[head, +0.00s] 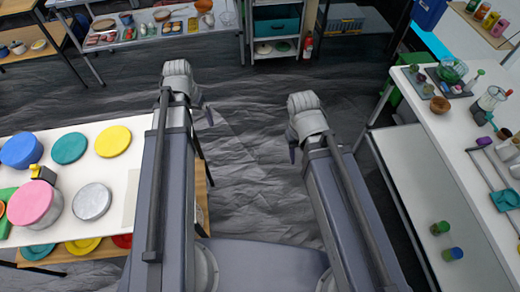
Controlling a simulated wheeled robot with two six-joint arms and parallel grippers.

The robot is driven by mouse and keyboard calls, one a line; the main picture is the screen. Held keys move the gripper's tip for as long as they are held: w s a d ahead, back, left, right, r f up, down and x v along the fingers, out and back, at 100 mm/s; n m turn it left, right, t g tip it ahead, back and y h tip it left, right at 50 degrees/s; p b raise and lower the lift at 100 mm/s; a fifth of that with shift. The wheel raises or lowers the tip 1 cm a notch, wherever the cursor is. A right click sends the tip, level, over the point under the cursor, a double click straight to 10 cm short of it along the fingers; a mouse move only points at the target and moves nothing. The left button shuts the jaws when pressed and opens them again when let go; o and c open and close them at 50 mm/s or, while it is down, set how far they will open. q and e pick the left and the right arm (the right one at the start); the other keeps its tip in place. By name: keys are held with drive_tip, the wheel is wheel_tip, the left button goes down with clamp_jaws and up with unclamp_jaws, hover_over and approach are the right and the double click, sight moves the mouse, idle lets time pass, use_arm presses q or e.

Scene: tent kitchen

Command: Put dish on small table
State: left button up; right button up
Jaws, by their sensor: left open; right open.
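Several round dishes lie on the white-topped table (115,200) at the left: a blue one (21,150), a teal one (69,148), a yellow one (113,141), a pink one (34,203) and a grey metal one (92,201). I cannot tell which is the task's dish or which table is the small one. My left gripper (209,116) hangs over the dark floor right of this table, mostly hidden behind my arm. My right gripper (292,154) hangs over the floor in the middle, also mostly hidden. Both are open, apart from any dish.
More coloured plates sit on a lower shelf (60,254) under the left table. A white counter (445,135) with bowls, jars and utensils stands at the right. A long table (165,35) with food and a shelf rack (276,28) stand at the back. The dark floor (240,140) between is clear.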

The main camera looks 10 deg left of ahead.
use_arm(q)
drive_tip(key=s+d+m, duration=0.1)
drive_tip(key=s+d, duration=0.2)
drive_tip(key=d, duration=0.4)
drive_tip(key=s+d+m+g, duration=0.1)
drive_tip(key=s+d, duration=0.2)
drive_tip(key=d, duration=0.5)
drive_tip(key=s+d+y, duration=0.1)
drive_tip(key=s+d, duration=0.3)
drive_tip(key=d, duration=0.3)
drive_tip(key=shift+d+m, duration=0.4)
